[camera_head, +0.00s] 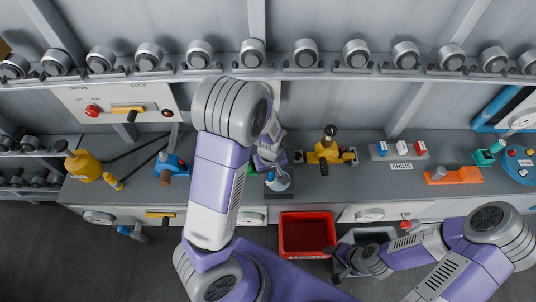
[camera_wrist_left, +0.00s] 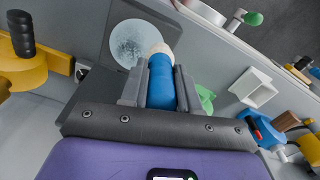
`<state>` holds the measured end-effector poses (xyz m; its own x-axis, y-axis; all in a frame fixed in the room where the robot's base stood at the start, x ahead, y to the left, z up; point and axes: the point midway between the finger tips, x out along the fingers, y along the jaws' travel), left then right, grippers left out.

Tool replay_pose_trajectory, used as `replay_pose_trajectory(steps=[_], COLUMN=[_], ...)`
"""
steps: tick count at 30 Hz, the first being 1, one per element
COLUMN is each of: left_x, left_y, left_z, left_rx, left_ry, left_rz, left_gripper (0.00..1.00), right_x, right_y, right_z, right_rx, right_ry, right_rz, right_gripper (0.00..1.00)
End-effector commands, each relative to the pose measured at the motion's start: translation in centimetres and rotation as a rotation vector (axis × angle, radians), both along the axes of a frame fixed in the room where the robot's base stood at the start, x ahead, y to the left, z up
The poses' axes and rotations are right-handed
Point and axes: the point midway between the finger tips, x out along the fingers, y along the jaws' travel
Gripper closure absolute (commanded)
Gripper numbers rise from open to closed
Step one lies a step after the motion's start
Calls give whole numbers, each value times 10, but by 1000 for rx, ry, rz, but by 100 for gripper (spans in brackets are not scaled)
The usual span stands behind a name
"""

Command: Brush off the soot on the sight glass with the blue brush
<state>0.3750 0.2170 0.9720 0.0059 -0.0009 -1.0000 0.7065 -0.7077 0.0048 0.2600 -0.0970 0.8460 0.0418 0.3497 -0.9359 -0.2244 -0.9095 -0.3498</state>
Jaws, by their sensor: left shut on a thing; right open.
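The sight glass (camera_wrist_left: 135,44) is a round pale disc in a dark square plate, with speckled grey-white marking on its face. My left gripper (camera_wrist_left: 160,88) is shut on the blue brush (camera_wrist_left: 162,84). The brush's cream tip overlaps the right edge of the glass in the left wrist view; I cannot tell whether it touches. In the head view, the sight glass (camera_head: 279,181) lies on the bench below my left gripper (camera_head: 270,168), mostly behind the wrist. My right gripper (camera_head: 346,262) is open and empty, in front of the bench near a grey bin.
A yellow clamp-like device (camera_head: 330,152) stands right of the glass. A blue tool with a brown knob (camera_head: 172,166) stands to the left. A red bin (camera_head: 306,234) is below the bench front. A SHIMS block (camera_head: 401,165) and an orange block (camera_head: 456,175) are farther right.

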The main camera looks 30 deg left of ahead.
Motion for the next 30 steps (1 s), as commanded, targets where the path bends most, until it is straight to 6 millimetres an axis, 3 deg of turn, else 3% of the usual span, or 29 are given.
replay_pose_trajectory(steps=[18, 30], left_x=[1, 1], left_y=[-3, -3], left_z=[56, 58], left_rx=[1, 1], left_ry=[4, 4], left_rz=[-9, -9], left_gripper=[100, 100], right_x=[0, 0], right_y=[0, 0], right_z=[54, 55], right_rx=[0, 0], right_ry=[0, 0], right_rz=[0, 0], right_gripper=[39, 39])
